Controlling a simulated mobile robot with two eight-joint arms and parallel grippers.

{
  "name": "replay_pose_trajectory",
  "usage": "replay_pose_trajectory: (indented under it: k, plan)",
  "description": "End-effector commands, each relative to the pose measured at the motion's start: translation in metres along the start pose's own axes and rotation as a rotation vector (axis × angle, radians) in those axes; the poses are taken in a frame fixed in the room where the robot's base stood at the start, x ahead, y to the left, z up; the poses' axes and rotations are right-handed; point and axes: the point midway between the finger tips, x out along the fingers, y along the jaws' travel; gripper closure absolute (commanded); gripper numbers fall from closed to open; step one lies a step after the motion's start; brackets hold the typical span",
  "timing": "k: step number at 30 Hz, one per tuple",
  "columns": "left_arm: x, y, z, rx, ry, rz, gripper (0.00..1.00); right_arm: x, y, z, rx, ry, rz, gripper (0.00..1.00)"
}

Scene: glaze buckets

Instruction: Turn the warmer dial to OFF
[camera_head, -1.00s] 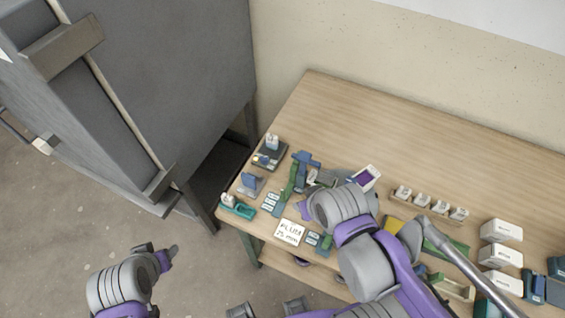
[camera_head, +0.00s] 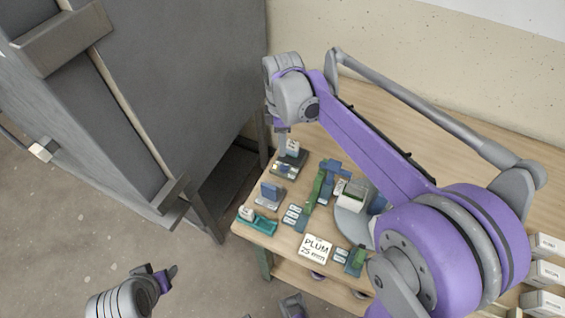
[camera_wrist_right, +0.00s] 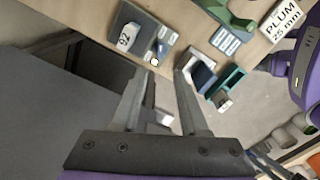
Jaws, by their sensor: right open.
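The warmer (camera_head: 284,172) is a dark, flat box at the table's left back edge, with a small white container (camera_head: 292,147) standing on it. In the right wrist view the warmer (camera_wrist_right: 148,28) shows with the marked white container (camera_wrist_right: 128,37) on it. A small round light knob, which looks like the dial (camera_wrist_right: 155,62), sits on its near edge; its setting is too small to read. My right gripper (camera_wrist_right: 162,73) is open and empty, its fingertips just short of the dial in the picture. My left gripper (camera_head: 168,273) hangs over the floor; its jaws are unclear.
A large grey cabinet (camera_head: 190,90) stands close to the left. Beside the warmer are a blue-grey holder (camera_head: 270,192), a teal tray (camera_head: 258,221), a green stand (camera_head: 316,188) and a PLUM 25 mm card (camera_head: 316,248). White boxes (camera_head: 543,273) stand at the right.

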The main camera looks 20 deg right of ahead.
Motion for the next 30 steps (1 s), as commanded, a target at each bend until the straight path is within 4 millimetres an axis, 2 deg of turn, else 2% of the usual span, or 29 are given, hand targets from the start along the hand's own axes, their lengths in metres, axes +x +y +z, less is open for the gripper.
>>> replay_pose_trajectory:
  k: [9, 15, 20, 27, 28, 30]
  plan:
    - [0.005, 0.000, 0.004, 0.000, -0.002, 0.000, 0.46, 0.060, 0.000, 0.000, 0.002, 0.000, 0.001, 0.56]
    - [0.006, 0.000, 0.005, 0.000, -0.003, 0.000, 0.46, 0.087, 0.000, 0.000, 0.003, 0.000, 0.001, 0.56]
    - [0.007, 0.000, 0.005, 0.000, -0.003, 0.000, 0.46, 0.095, 0.000, 0.000, 0.003, 0.000, 0.002, 0.56]
    - [0.007, 0.000, 0.005, 0.000, -0.003, 0.000, 0.46, 0.096, 0.000, 0.000, 0.003, 0.000, 0.002, 0.56]
    - [0.007, 0.000, 0.005, 0.000, -0.003, 0.000, 0.46, 0.096, 0.000, 0.000, 0.003, 0.000, 0.002, 0.58]
    - [0.007, 0.000, 0.005, 0.000, -0.003, 0.000, 0.46, 0.096, 0.000, 0.000, 0.003, 0.000, 0.002, 0.71]
